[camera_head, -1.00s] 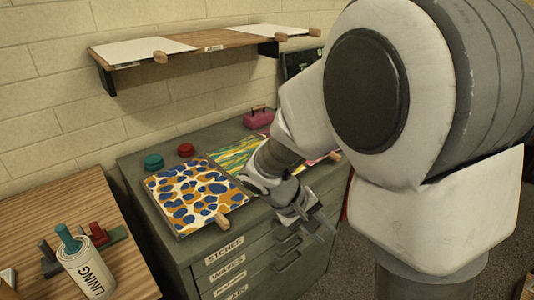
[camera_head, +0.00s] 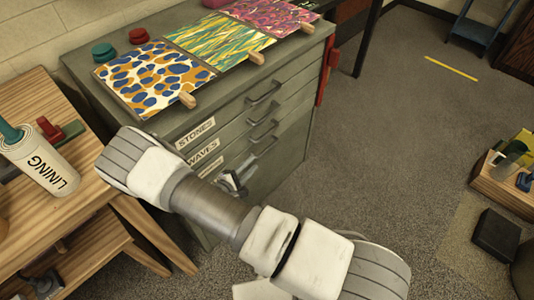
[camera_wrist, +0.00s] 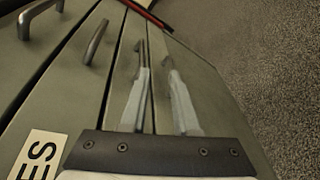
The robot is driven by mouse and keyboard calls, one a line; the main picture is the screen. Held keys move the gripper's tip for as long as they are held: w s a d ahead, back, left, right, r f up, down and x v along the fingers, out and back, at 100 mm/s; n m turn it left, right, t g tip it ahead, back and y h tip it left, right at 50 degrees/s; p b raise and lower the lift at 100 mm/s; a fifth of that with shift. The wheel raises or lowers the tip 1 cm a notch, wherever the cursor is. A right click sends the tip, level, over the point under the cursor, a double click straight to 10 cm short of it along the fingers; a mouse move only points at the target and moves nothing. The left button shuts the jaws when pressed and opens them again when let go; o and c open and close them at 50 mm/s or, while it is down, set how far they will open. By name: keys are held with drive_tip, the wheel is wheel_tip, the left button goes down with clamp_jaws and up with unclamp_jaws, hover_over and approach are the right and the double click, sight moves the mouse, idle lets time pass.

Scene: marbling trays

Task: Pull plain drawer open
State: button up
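A grey-green drawer cabinet (camera_head: 215,117) has labelled drawers with bar handles, all looking shut. The top label reads STONES (camera_head: 195,133), the one below WAVES (camera_head: 204,151); a third label is partly covered. The plain drawer's label is hidden behind my arm in the head view. My gripper (camera_head: 235,180) is low by the cabinet front. In the wrist view my gripper (camera_wrist: 155,50) is open, its two fingers apart, at the drawer fronts beside a bar handle (camera_wrist: 95,42). A label ending in ES (camera_wrist: 38,155) is at lower left. Whether a handle lies between the fingers cannot be told.
A wooden table (camera_head: 90,180) with a LINING roll (camera_head: 40,160) stands left. A low wooden box (camera_head: 500,180) stands right. Carpet between is free.

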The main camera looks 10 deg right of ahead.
sight(267, 149)
wheel_tip(267, 149, down, 6)
drive_tip(key=a+f+n+t+y, duration=0.1)
drive_tip(key=n+t+y, duration=0.1)
drive_tip(key=n, duration=0.1)
drive_tip(key=b+x, duration=0.2)
drive_tip(key=x, duration=0.6)
drive_tip(key=b+x, duration=0.3)
drive_tip(key=x, duration=0.5)
drive_tip(key=shift+w+d, duration=0.1)
drive_tip(key=shift+d, duration=0.3)
clamp_jaws()
drive_tip(key=shift+a, duration=0.1)
